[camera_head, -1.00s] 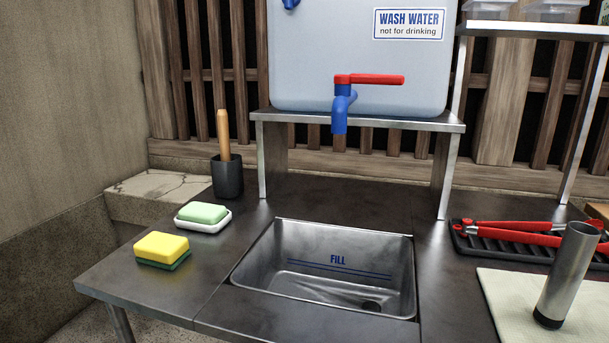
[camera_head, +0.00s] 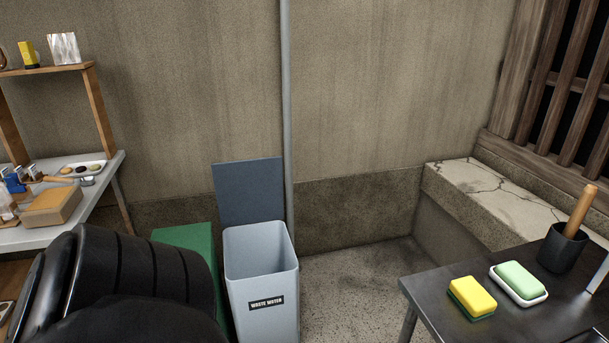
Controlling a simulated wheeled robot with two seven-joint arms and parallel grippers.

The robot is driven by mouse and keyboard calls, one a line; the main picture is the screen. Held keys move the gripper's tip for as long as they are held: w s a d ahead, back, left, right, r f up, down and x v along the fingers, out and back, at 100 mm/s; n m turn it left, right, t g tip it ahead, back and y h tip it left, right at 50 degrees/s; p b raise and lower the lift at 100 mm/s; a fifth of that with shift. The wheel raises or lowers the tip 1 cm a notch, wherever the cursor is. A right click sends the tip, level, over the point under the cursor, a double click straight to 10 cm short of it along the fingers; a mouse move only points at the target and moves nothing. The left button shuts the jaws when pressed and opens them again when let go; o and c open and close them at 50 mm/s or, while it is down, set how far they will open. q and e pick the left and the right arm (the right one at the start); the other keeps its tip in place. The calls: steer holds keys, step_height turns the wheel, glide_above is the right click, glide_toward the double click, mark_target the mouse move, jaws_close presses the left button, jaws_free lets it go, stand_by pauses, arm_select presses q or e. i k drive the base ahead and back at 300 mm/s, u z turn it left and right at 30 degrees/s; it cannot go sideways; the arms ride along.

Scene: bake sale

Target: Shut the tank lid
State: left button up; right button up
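A grey waste water tank (camera_head: 262,275) stands on the floor near the wall, with a "WASTE WATER" label on its front. Its top is open. The dark blue-grey lid (camera_head: 250,190) stands upright behind the opening, along the tank's back edge. The inner walls show, but the tank's bottom is hidden. A black segment of my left arm (camera_head: 125,285) fills the lower left, to the left of the tank. Neither of my grippers shows in this view.
A green container (camera_head: 188,240) stands just left of the tank, partly behind my arm. A grey vertical pipe (camera_head: 287,110) runs down the wall. A metal counter (camera_head: 425,290) with a sponge (camera_head: 471,298) and soap dish (camera_head: 519,290) is at right. A cluttered table (camera_head: 110,172) is at left.

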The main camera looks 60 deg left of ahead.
mark_target(247, 192)
steer(key=u, duration=1.65)
steer(key=k, duration=1.3)
steer(key=u, duration=0.4)
steer(key=i, duration=1.2)
steer(key=u, duration=0.5)
steer(key=i, duration=1.3)
steer(key=z, duration=0.7)
